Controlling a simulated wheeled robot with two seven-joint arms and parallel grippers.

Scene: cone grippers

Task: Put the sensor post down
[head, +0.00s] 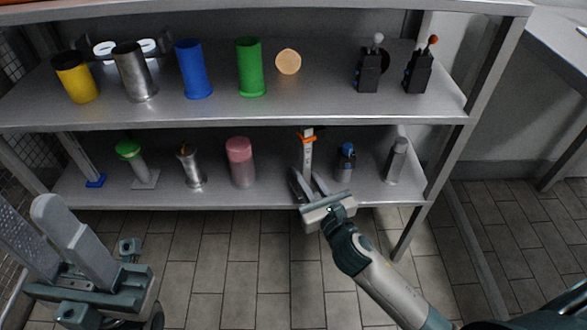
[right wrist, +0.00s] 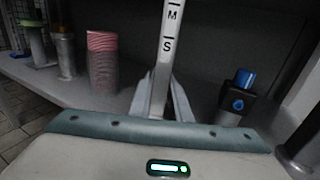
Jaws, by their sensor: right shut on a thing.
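The sensor post (head: 308,157) is a pale upright bar with an orange piece near its top, at the lower shelf's front right of centre. My right gripper (head: 308,180) is shut on its lower part. In the right wrist view, the post (right wrist: 168,55) shows black marks M and S and rises between the fingers (right wrist: 163,90). Its foot is hidden, so I cannot tell whether it touches the shelf. My left gripper (head: 55,225) is at the lower left, in front of the shelves, with its fingers apart and nothing visible between them.
The lower shelf (head: 270,196) holds a pink-topped jar (head: 240,163) left of the post, and a blue-topped black item (head: 346,160) and grey cylinder (head: 396,160) to its right. The upper shelf (head: 300,108) overhangs behind. Several cups stand on it.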

